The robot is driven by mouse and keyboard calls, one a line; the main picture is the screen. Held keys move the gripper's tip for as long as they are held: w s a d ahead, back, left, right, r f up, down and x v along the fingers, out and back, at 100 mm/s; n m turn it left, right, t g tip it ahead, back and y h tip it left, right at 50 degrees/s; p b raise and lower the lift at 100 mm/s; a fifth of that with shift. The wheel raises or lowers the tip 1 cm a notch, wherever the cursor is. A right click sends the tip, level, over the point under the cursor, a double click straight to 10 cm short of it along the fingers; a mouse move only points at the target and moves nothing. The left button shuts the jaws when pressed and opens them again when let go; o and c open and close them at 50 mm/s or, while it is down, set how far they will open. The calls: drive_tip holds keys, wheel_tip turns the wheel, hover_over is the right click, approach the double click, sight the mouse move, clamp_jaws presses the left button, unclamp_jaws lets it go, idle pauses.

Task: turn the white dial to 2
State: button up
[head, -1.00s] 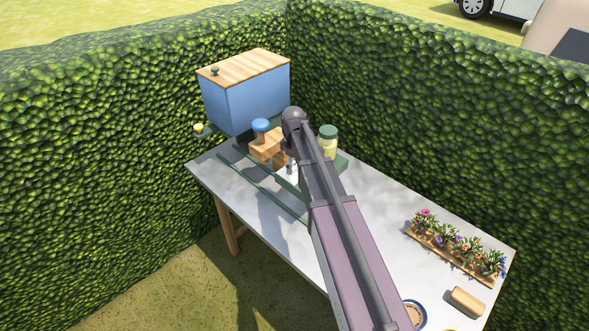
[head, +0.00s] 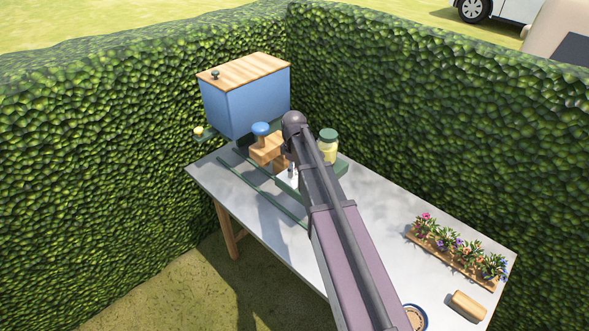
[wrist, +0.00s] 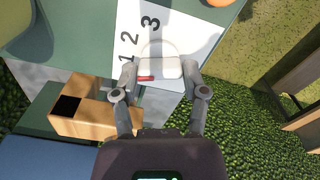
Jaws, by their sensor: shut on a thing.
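The white dial (wrist: 166,66) sits on a white plate (wrist: 183,32) printed with 1, 2 and 3 in the wrist view. A red mark on the dial's lower left side lies nearest the 1. My gripper (wrist: 160,72) has one finger on each side of the dial and is shut on it. In the head view my arm covers the dial and most of the gripper; only a bit of the white plate (head: 287,177) shows.
A green-lidded jar (head: 328,150) stands close on the right. Flowers (head: 455,247) line the table's right side. Hedges enclose the back.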

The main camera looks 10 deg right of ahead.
drive_tip(key=m, duration=0.4)
drive_tip(key=shift+m, duration=2)
drive_tip(key=o, duration=1.2)
drive_tip(key=shift+c, duration=0.2)
drive_tip(key=shift+n, duration=0.4)
